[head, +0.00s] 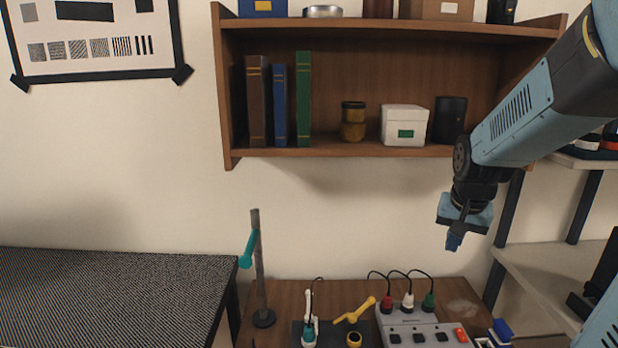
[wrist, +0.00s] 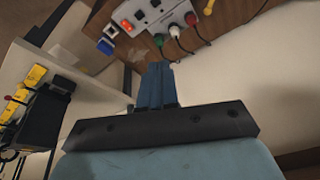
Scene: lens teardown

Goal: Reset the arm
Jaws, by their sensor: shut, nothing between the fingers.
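My arm comes in from the upper right of the head view. My gripper (head: 453,242) hangs pointing down above the right part of the wooden bench (head: 275,291), in front of the bare wall below the shelf. In the wrist view the blue fingers of my gripper (wrist: 155,70) are together with nothing between them. They are clear of the bench and of the things on it.
A wooden wall shelf (head: 390,152) with books and boxes is behind my arm. A shelving rack (head: 545,258) stands close at right.

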